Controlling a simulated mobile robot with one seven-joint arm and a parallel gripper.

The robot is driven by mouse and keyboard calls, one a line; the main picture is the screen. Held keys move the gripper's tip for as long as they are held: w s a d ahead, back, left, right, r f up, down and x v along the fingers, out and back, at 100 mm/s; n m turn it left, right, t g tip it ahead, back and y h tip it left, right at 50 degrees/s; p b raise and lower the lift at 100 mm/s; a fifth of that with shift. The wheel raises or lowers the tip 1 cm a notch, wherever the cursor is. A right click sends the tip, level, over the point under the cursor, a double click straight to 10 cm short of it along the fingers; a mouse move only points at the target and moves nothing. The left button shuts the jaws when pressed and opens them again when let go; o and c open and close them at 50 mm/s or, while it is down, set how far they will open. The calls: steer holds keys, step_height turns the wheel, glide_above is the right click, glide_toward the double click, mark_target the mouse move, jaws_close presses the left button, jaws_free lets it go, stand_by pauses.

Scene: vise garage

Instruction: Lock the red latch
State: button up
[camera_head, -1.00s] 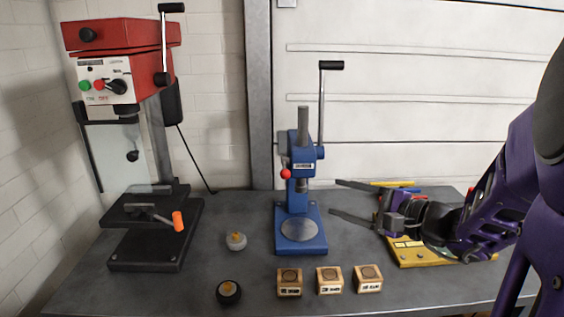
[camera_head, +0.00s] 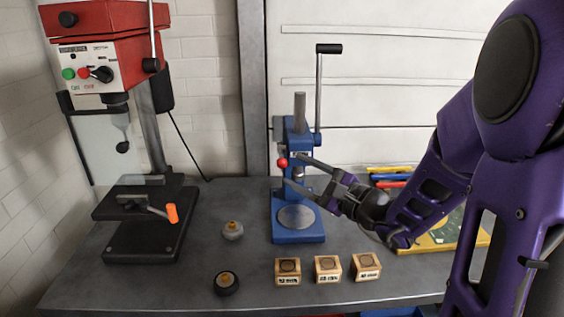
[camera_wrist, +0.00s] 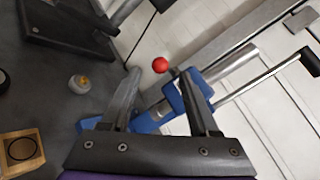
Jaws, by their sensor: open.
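The red latch knob (camera_head: 282,162) is a small red ball at the left side of the blue press (camera_head: 297,226), at about the height of its head. It also shows in the wrist view (camera_wrist: 160,65), just beyond and between my fingertips. My gripper (camera_head: 291,168) is open and empty, reaching in from the right across the front of the press. Its two fingertips appear just right of the red knob in the head view. I cannot tell whether they touch it. The fingers partly cover the press head and the latch's lower part.
A red drill press (camera_head: 105,50) stands at the left, with an orange-handled vise (camera_head: 172,213). Three wooden blocks (camera_head: 328,268) sit in front of the press. The yellow board (camera_head: 440,243) lies behind my arm. The press lever (camera_head: 319,90) rises right.

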mark_target(285, 167)
steer(key=x, duration=0.5)
steer(key=shift+w+a, duration=0.25)
steer(key=shift+w, duration=0.05)
jaws_close()
steer(key=shift+s+f, duration=0.1)
steer(key=shift+f, duration=0.15)
stand_by(0.9)
